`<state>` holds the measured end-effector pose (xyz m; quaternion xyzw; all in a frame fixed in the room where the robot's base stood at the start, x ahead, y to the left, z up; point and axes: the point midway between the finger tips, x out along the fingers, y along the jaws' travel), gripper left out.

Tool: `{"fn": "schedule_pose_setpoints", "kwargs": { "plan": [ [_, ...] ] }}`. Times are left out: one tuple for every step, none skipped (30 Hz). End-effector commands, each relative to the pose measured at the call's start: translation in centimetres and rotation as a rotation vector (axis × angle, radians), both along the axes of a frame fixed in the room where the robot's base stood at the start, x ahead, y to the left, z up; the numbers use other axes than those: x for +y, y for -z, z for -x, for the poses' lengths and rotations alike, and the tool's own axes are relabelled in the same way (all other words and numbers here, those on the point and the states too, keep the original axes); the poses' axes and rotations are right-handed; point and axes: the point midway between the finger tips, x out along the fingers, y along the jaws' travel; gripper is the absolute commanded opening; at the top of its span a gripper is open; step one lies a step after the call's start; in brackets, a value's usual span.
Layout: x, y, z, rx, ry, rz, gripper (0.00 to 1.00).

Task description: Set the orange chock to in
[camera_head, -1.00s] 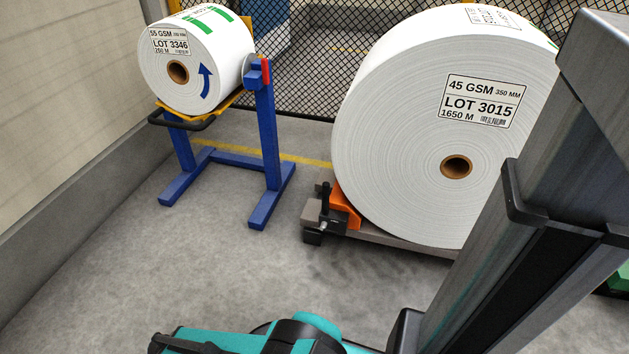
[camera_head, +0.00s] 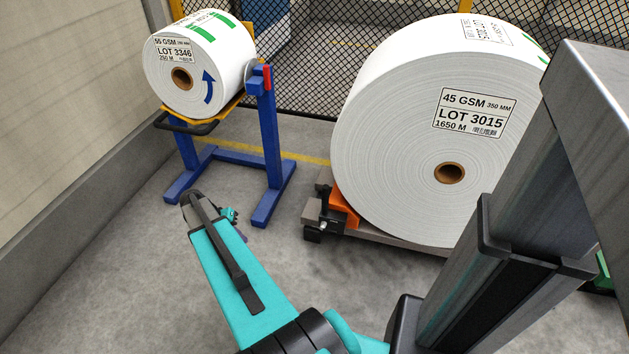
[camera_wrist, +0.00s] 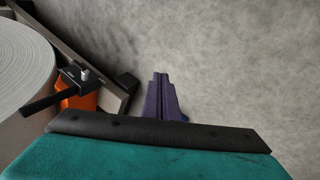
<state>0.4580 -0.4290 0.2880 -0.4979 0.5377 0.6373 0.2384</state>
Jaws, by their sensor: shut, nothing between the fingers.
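The orange chock (camera_head: 343,206) sits at the left end of a low grey cart, low beside the big white roll (camera_head: 420,150). I cannot tell whether it touches the roll. A black clamp with a handle (camera_head: 324,205) stands at its left. In the wrist view the chock (camera_wrist: 86,102) is partly hidden by the black handle bar (camera_wrist: 42,106) and the clamp block (camera_wrist: 76,77). My gripper (camera_wrist: 160,76) has purple fingers, shut and empty, over bare floor to the right of the chock and apart from it. In the head view my arm mostly hides it.
A blue stand (camera_head: 268,150) holds a smaller white roll (camera_head: 195,68) at the back left. A mesh fence (camera_head: 320,70) runs behind. The grey wall (camera_head: 70,100) is on the left. The floor (camera_head: 130,270) in front of the stand and cart is clear.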

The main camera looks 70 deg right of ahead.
Motion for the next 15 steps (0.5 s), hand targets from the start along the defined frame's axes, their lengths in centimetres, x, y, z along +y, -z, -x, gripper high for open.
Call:
{"fn": "schedule_pose_setpoints", "kwargs": {
  "plan": [
    [-2.9,-2.1,0.3,-0.006,0.057,0.035,0.0],
    [-4.3,-3.0,0.7,-0.008,0.089,0.056,0.0],
    [-6.2,-4.3,1.2,-0.011,0.132,0.084,0.0],
    [-7.5,-5.4,1.6,-0.012,0.165,0.106,0.0],
    [-8.9,-6.3,2.2,-0.012,0.196,0.126,0.0],
    [-10.7,-7.7,2.9,-0.015,0.24,0.155,0.0],
    [-12.1,-8.8,3.5,-0.016,0.272,0.176,0.0],
    [-13.4,-9.8,4.1,-0.017,0.304,0.198,0.0],
    [-15.0,-11.1,4.9,-0.018,0.345,0.224,0.0],
    [-16.1,-12.1,5.6,-0.017,0.375,0.244,0.0],
    [-17.2,-13.0,6.2,-0.018,0.401,0.262,0.0],
    [-18.5,-14.1,7.0,-0.02,0.434,0.285,0.0],
    [-19.3,-14.8,7.6,-0.019,0.457,0.301,0.0],
    [-20.0,-15.5,8.1,-0.019,0.478,0.315,0.0],
    [-20.9,-16.3,8.7,-0.019,0.502,0.331,0.0]
  ]
}}
